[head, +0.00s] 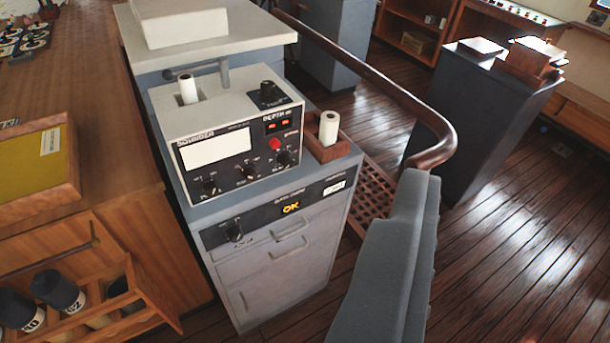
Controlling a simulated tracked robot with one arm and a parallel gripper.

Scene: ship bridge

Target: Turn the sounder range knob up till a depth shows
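The sounder (180,125) is a pale box with a black front panel, on a grey cabinet in the picture's middle. Its panel has a blank white screen (212,149) and a row of three black knobs: left (209,187), middle (249,170) and right (283,158). Their small labels are too blurred to tell which is the range knob. A red button (274,144) sits above the right knob. The depth display (278,125) at upper right shows red-orange dashes, no readable number. My gripper is not in view.
The grey cabinet (285,270) has another knob (233,232) and a lit "OK". A paper roll stands in a wooden holder (332,150) beside the sounder. A wooden handrail (400,95) and grey seat back (395,260) stand at right. Plank floor (510,240) is clear farther right.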

